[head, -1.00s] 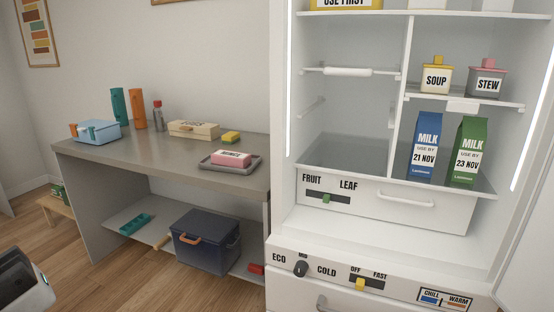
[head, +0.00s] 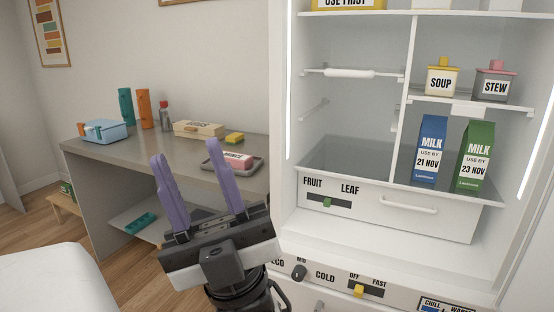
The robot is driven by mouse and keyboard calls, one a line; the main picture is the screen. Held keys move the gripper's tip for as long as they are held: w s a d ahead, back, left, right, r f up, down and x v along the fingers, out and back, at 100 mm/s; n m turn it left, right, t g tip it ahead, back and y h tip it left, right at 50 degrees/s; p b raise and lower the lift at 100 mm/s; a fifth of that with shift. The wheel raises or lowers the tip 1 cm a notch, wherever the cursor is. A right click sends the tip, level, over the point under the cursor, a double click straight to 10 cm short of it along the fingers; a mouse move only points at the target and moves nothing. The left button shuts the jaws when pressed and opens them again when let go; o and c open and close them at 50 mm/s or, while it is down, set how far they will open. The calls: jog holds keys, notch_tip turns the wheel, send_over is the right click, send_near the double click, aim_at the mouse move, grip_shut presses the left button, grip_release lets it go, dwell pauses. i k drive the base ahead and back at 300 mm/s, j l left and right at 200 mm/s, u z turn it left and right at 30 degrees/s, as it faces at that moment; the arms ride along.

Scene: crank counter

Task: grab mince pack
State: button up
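The mince pack (head: 238,160) is a pink block with a white label. It lies on a grey tray (head: 256,169) near the right front edge of the counter. My gripper (head: 195,148) has two purple fingers, spread wide apart with nothing between them. In the picture it stands in front of the counter, just left of and below the pack. The right fingertip shows close to the tray's left side, but I cannot tell the distance in depth.
The counter (head: 130,155) also holds a blue box (head: 104,131), two tall bottles, a shaker, a cream box (head: 199,129) and a yellow sponge (head: 234,137). The open fridge (head: 350,225) stands right of the counter, with milk cartons and tubs inside.

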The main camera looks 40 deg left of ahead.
aim_at(240, 161)
jog(key=j+z, duration=0.35)
jog(key=k+j+z, duration=0.15)
jog(key=j+z, duration=0.25)
jog(key=j, duration=0.15)
jog(key=k+j+z, duration=0.15)
jog(key=j, duration=0.15)
jog(key=j+z, duration=0.15)
jog(key=j, duration=0.2)
jog(key=k+j+z, duration=0.25)
jog(key=k+j, duration=0.15)
jog(key=j, duration=0.25)
jog(key=k+j+z, duration=0.1)
jog(key=k+j, duration=0.15)
jog(key=j, duration=0.2)
jog(key=k+j, duration=0.3)
jog(key=j, duration=0.15)
jog(key=k+j+z, duration=0.15)
jog(key=j, duration=0.25)
jog(key=k, duration=0.1)
